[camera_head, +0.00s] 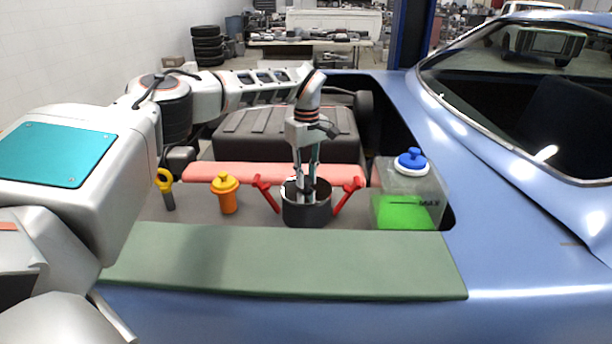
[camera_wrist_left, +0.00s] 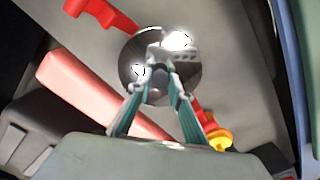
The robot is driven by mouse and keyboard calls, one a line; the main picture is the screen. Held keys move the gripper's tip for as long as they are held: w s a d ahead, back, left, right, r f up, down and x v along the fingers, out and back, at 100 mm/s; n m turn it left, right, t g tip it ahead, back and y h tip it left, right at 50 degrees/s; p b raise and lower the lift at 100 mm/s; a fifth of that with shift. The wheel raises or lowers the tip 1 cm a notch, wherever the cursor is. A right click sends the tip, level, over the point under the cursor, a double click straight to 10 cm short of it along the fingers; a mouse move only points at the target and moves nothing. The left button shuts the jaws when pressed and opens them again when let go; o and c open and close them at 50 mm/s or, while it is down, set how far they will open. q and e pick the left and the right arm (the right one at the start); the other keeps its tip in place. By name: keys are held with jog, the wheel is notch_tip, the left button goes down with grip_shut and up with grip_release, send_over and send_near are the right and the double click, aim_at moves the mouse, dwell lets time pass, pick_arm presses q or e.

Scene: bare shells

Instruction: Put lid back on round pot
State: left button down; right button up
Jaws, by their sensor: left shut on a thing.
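The round pot (camera_head: 306,214) is dark, with a long red handle on each side, and stands in the engine bay of a blue car. My left gripper (camera_head: 306,192) points straight down at the pot's mouth, its fingertips within the rim outline. In the left wrist view the gripper (camera_wrist_left: 158,62) is shut on a small grey metal part over a shiny round surface (camera_wrist_left: 132,68). That part looks like the grip of the lid, but the fingers hide much of it. I cannot tell whether the lid rests on the rim. My right gripper is not in view.
An orange canister (camera_head: 225,196) and a yellow ring-handled tool (camera_head: 166,186) stand left of the pot. A clear tank with green liquid (camera_head: 405,212) and a blue cap stands right. A pink bar (camera_head: 217,172) lies behind, a green pad (camera_head: 290,262) in front.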

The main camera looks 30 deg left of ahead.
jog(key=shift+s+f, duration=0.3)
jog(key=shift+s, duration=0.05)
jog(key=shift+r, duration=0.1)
pick_arm(q)
jog(key=shift+p, duration=0.3)
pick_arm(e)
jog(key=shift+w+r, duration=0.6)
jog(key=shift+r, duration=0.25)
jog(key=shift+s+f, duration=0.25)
pick_arm(q)
jog(key=shift+p, duration=0.3)
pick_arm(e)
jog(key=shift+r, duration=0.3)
pick_arm(q)
jog(key=shift+f, duration=0.1)
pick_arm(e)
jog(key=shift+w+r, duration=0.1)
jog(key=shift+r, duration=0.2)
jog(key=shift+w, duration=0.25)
